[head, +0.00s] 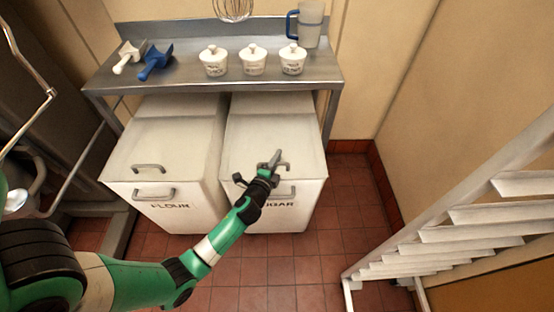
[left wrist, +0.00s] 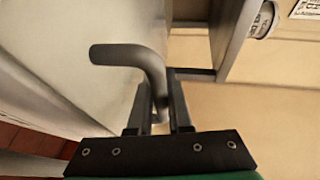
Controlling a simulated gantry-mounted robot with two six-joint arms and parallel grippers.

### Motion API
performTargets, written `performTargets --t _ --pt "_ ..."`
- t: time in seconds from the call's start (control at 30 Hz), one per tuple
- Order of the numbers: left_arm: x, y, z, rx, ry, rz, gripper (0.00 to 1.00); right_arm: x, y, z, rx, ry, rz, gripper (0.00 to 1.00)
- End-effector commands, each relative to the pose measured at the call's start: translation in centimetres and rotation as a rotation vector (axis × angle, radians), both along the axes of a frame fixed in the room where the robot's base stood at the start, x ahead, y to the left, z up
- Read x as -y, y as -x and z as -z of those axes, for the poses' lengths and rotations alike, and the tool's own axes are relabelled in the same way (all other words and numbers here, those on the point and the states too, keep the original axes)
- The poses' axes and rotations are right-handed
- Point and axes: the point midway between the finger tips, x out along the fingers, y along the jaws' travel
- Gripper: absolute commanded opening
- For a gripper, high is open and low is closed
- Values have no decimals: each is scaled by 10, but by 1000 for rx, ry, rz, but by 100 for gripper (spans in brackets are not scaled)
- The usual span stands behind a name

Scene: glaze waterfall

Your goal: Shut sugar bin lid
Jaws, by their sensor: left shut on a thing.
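The white sugar bin (head: 309,207) stands under the steel table, its "SUGAR" label partly covered by my left arm. Its lid (head: 272,124) looks down over the bin top, but I cannot tell whether a small gap remains at the front edge. My left gripper (head: 270,165) is at the lid's front and shut on the grey lid handle (head: 283,165). In the left wrist view the bent handle (left wrist: 125,54) passes between the fingers of the left gripper (left wrist: 163,88). My right gripper is in neither view.
The white flour bin (head: 163,145) stands close on the left. The steel table (head: 190,83) above holds scoops, several lidded tubs and a jug (head: 310,22). A white slatted rack (head: 470,215) stands at right. Red tiled floor (head: 330,230) is clear between.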

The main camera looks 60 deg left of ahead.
Motion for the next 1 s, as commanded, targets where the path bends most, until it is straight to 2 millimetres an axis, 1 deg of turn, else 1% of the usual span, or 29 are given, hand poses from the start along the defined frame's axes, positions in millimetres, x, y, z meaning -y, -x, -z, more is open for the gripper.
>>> performTargets --t 0.4,0.43,0.47,0.5,0.83,0.93,1.0 --pt "1 0 2 -2 2 1 0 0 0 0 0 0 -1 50" --pt "1 0 2 -2 2 1 21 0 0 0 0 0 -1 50" --pt "1 0 2 -3 3 1 26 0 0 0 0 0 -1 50" --pt "1 0 2 -2 2 1 30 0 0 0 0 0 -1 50" --pt "3 3 1 -3 2 1 30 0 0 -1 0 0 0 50" --pt "12 12 -2 -5 2 2 30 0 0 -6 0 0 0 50" --pt "21 22 -6 -4 2 4 30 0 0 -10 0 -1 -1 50"
